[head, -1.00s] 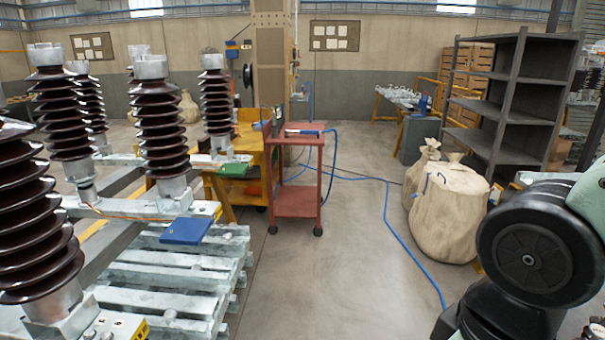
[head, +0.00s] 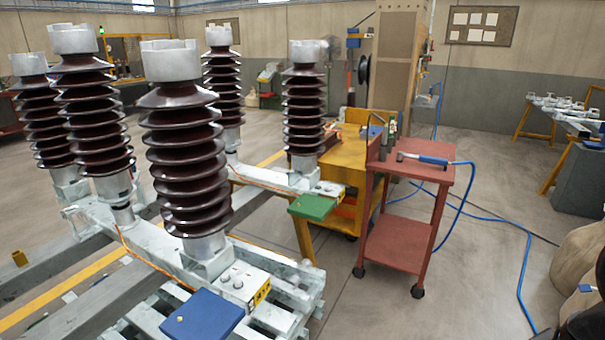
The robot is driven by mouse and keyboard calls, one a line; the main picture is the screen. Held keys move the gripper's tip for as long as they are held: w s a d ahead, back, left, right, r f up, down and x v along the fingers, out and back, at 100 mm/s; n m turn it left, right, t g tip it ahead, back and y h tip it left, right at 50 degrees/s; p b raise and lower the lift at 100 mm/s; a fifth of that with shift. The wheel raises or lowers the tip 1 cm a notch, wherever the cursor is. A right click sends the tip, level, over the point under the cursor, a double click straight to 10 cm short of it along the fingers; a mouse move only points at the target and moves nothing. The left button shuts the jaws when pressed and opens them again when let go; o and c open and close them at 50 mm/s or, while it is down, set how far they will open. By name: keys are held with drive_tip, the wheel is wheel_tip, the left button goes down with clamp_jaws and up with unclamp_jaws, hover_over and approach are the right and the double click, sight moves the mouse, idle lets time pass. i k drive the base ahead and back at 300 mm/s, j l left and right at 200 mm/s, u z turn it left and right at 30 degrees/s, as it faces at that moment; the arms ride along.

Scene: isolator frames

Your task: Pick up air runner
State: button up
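The air runner (head: 424,158) is a blue and grey air tool with a blue hose at its right end. It lies on the top shelf of a red two-shelf cart (head: 392,241), right of centre in the head view. The cart stands some way ahead of me. My gripper is not in view. Only a dark part of my arm shows at the lower right edge. The air runner lies free on the shelf, with nothing holding it.
Metal frames with tall brown insulators (head: 185,165) fill the left side. A yellow workbench (head: 345,155) stands just behind the cart. A blue hose (head: 527,262) runs over the floor right of the cart. Pale sacks (head: 578,265) stand at the far right. Open floor lies before the cart.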

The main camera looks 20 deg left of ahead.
sight(432, 160)
drive_tip(key=i+j+u, duration=0.35)
drive_tip(key=i, duration=0.15)
drive_tip(key=i+j+u, duration=0.1)
drive_tip(key=i+u, duration=0.25)
drive_tip(key=i, duration=0.2)
drive_tip(key=z, duration=0.8)
drive_tip(key=i+z, duration=0.2)
drive_tip(key=i, duration=2.35)
